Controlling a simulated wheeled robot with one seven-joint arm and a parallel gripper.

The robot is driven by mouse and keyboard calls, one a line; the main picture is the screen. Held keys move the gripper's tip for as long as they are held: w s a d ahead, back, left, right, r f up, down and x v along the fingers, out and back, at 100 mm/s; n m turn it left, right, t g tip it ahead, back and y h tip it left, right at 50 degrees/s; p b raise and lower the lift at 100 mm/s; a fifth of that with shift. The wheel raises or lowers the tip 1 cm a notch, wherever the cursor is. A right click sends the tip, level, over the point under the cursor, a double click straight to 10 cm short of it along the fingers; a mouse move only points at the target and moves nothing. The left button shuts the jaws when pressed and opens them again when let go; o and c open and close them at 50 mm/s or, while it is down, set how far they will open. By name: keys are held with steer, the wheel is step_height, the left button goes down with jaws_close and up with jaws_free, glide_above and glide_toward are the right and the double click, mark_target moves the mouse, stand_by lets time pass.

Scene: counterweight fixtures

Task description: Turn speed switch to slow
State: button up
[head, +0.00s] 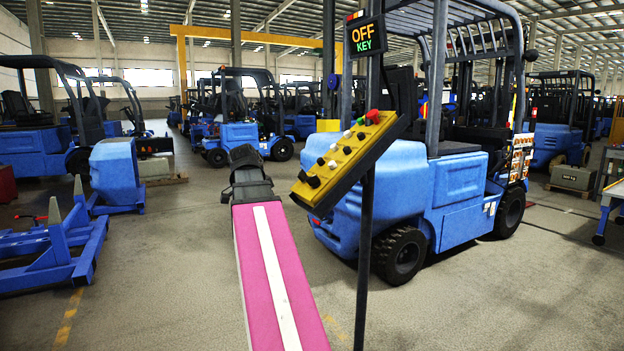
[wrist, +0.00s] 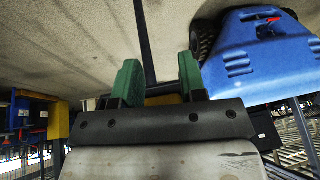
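A yellow control panel (head: 345,160) sits tilted on a dark post, with a row of small knobs and buttons in black, white, green and red. I cannot tell which of them is the speed switch, or its setting. A display (head: 365,37) above the panel reads "OFF KEY". My gripper (head: 247,156) is left of the panel, seen from behind at the end of my pink arm, apart from the knobs in the picture. In the wrist view, the green fingers of my gripper (wrist: 158,72) are spread with nothing held between them. A yellow strip shows low between them, partly hidden.
A blue forklift (head: 455,195) stands close behind the panel. The dark post (head: 366,260) runs down to the floor. Blue stands (head: 60,245) are at the left. Open concrete floor lies between them.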

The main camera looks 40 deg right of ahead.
mark_target(312, 177)
steer(key=s+d+r+m+h, duration=0.1)
steer(key=s+d+r+m, duration=0.3)
steer(key=r, duration=0.5)
steer(key=s+d+r+m+h, duration=0.1)
steer(key=s+d+r+m, duration=0.1)
steer(key=s+r+m, duration=0.55)
steer(key=d+f+n, duration=0.1)
steer(key=d+f, duration=0.1)
steer(key=w+d+f+n, duration=0.1)
steer(key=f, duration=0.2)
steer(key=w+d+f+n, duration=0.1)
steer(key=d+f, duration=0.1)
steer(key=shift+w+d+f+g, duration=0.2)
steer(key=shift+d+f+g, duration=0.1)
steer(key=shift+f+g, duration=0.1)
steer(key=shift+r, duration=0.1)
jaws_close()
